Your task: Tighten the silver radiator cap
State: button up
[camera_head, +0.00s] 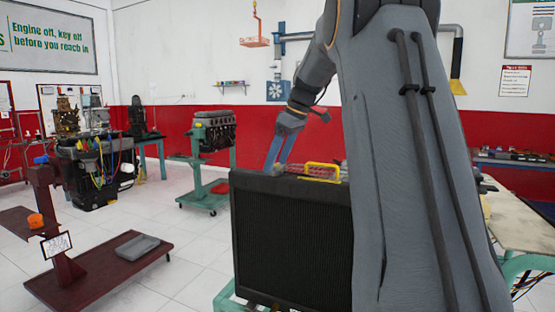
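A black radiator (290,240) stands upright in front of me, its finned face towards me and its right part hidden behind my arm. My gripper (274,168) points down at the top left of the radiator. Its two blue fingers show a gap between them, and their tips reach the radiator's top edge. I cannot make out the silver radiator cap. I cannot tell whether anything is between the fingertips.
A yellow-handled item (322,172) with red parts lies on the radiator's top, right of my gripper. A green engine stand (205,190) is behind. Tiled floor between is free.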

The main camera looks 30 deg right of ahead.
jog(key=c, duration=1)
jog(key=shift+m, duration=0.3)
jog(key=m, duration=0.1)
jog(key=m+h, duration=0.1)
jog(key=m+t, duration=0.1)
jog(key=shift+s+a+m+p, duration=0.1)
jog(key=shift+a+m+p, duration=0.2)
jog(key=shift+p, duration=0.1)
jog(key=m+h+p, duration=0.1)
jog(key=m, duration=0.1)
jog(key=m+h, duration=0.1)
jog(key=m, duration=0.2)
jog(key=shift+a+h+p, duration=0.15)
jog(key=shift+h+p, duration=0.15)
jog(key=shift+p, duration=0.1)
jog(key=m, duration=0.2)
jog(key=m+h, duration=0.1)
jog(key=m, duration=0.1)
jog(key=shift+a+m+h+p, duration=0.2)
jog(key=shift+m+h+p, duration=0.1)
jog(key=shift+m, duration=0.1)
jog(key=shift+w+m+g+h, duration=0.1)
jog(key=shift+m+g+h, duration=0.25)
jog(key=shift+m, duration=0.6)
jog(key=shift+w+m+g+h, duration=0.1)
jog(key=shift+m+g+h, duration=0.25)
jog(key=shift+m, duration=0.6)
